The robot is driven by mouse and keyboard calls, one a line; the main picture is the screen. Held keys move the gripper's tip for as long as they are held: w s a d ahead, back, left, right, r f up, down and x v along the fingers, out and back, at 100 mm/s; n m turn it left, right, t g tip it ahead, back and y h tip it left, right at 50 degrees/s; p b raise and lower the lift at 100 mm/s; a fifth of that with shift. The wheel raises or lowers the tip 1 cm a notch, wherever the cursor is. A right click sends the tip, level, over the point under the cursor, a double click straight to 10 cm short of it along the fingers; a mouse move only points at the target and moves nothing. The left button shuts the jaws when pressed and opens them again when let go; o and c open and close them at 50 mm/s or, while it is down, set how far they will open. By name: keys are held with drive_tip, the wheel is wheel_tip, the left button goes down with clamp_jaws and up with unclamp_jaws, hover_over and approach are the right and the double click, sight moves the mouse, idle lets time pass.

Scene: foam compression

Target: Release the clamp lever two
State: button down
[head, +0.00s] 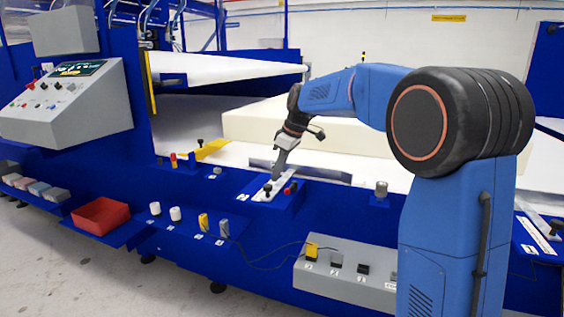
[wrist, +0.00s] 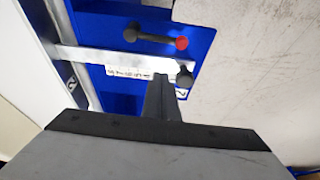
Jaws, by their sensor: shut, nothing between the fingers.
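Clamp two shows in the wrist view as a silver bar (wrist: 95,56) over a blue plate (wrist: 205,40), with a round black knob (wrist: 184,75) at the bar's right end, beside a label with a "2". A short dark handle with a red end (wrist: 181,43) lies on the same plate, above the bar in that picture. In the head view the pale clamp strip (head: 262,195) lies at the machine's front edge. My gripper (head: 277,175) is shut and empty, pointing down over the strip. In the wrist view its fingers (wrist: 161,88) appear just left of the knob; contact cannot be told.
A large pale foam block (head: 300,128) lies on the bed behind the clamp. A yellow bar (head: 210,149) is to the left. A red tray (head: 100,217), a grey switch box (head: 345,277) and a control panel (head: 70,100) are on the front. A similar clamp (head: 540,230) is far right.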

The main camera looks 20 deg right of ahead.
drive_tip(key=shift+x, duration=0.85)
drive_tip(key=shift+s+d+f, duration=0.15)
drive_tip(key=shift+s+d, duration=0.55)
drive_tip(key=shift+d, duration=0.35)
drive_tip(key=shift+s+d+f, duration=0.2)
drive_tip(key=shift+s+d, duration=0.25)
drive_tip(key=shift+d, duration=0.1)
drive_tip(key=shift+s+d+n, duration=0.2)
drive_tip(key=shift+d+n, duration=0.05)
drive_tip(key=shift+n, duration=0.45)
drive_tip(key=n+g, duration=0.1)
drive_tip(key=n, duration=0.1)
drive_tip(key=s+d+n, duration=0.1)
drive_tip(key=n, duration=0.1)
drive_tip(key=shift+d+g+y, duration=0.35)
drive_tip(key=shift+g+y, duration=0.05)
drive_tip(key=shift+w+d+n+g, duration=0.1)
drive_tip(key=shift+d+n+g, duration=0.25)
drive_tip(key=shift+d+n, duration=0.6)
drive_tip(key=shift+w+d+n+g, duration=0.1)
drive_tip(key=shift+d+n+g, duration=0.4)
drive_tip(key=shift+n, duration=0.75)
drive_tip(key=shift+w+d+n+g, duration=0.1)
drive_tip(key=shift+d+n+g, duration=0.15)
drive_tip(key=shift+d+n, duration=0.7)
